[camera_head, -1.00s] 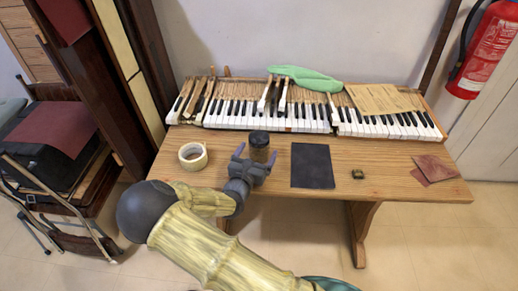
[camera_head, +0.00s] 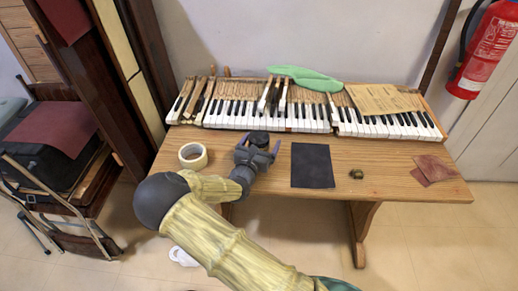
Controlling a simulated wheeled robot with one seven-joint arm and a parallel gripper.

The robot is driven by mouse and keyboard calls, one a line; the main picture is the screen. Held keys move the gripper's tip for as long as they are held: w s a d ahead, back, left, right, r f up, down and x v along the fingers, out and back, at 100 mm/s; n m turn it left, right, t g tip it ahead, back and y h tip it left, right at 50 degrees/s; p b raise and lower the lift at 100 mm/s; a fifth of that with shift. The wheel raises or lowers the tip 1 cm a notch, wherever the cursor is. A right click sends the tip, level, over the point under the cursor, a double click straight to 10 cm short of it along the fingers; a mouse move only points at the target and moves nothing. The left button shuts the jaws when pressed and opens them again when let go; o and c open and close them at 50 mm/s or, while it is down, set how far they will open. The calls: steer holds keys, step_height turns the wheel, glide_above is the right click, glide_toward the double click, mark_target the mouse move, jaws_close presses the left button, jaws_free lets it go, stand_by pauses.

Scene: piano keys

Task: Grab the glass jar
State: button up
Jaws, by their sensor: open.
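The glass jar (camera_head: 260,137) stands on the wooden table near the keyboard's front edge. Its dark lid shows, and most of its body is hidden behind my gripper. My gripper (camera_head: 258,145) is open, with one purple-grey finger to the left of the jar and one to the right. The fingers appear to be around or just in front of the jar. I cannot tell whether they touch it.
A dark sheet (camera_head: 312,166) lies to the right, then a small brownish object (camera_head: 356,174) and reddish-brown sheets (camera_head: 433,168).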

steer(key=c, duration=1.3)
steer(key=shift+r, duration=0.1)
step_height(320, 180, up, 10)
steer(key=shift+p, duration=0.4)
